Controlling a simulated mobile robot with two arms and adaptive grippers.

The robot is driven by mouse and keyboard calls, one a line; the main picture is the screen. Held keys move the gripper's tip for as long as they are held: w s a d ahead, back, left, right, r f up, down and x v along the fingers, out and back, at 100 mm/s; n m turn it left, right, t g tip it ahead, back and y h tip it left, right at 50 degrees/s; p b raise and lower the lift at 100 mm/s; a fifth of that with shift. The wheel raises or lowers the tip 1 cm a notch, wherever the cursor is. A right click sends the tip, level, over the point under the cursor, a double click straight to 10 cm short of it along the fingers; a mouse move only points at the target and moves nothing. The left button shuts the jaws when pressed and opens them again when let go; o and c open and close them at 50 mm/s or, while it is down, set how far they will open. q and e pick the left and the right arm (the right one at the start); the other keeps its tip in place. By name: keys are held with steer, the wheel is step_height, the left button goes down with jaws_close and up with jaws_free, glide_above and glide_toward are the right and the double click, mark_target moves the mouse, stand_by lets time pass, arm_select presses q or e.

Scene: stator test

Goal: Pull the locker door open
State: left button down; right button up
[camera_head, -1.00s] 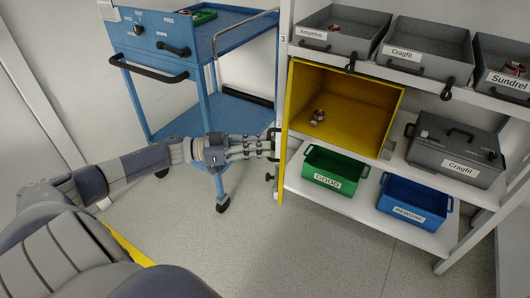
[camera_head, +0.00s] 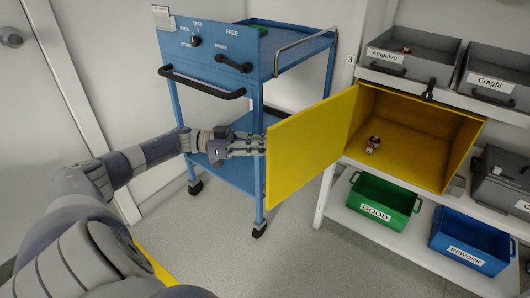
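The yellow locker (camera_head: 414,130) is on the shelf at the right, with its inside in view. Its yellow door (camera_head: 308,148) stands swung out to the left, hinged at the locker's left side. A small metal and red part (camera_head: 373,145) stands inside the locker. My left gripper (camera_head: 262,146) is at the door's free outer edge, its fingers reaching behind the edge. The fingertips and the door handle are hidden behind the door, so I cannot tell whether the fingers grip it. My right gripper is not in view.
A blue cart (camera_head: 215,96) stands behind my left arm, close to the door's outer edge. A green GOOD bin (camera_head: 381,201) and a blue REWORK bin (camera_head: 471,240) sit on the lower shelf. Grey bins (camera_head: 410,56) line the upper shelf. The floor (camera_head: 330,262) in front is clear.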

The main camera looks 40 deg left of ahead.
arm_select(q)
steer(key=shift+w+a+r, duration=0.3)
steer(key=shift+w+a, duration=0.1)
steer(key=shift+a, duration=0.2)
steer(key=c, duration=2.1)
jaws_free()
steer(key=o, duration=0.4)
steer(key=shift+w+d, duration=0.2)
steer(key=shift+w, duration=0.05)
steer(key=v, duration=1.1)
steer(key=shift+s+a+f, duration=0.15)
steer(key=shift+a+f, duration=0.1)
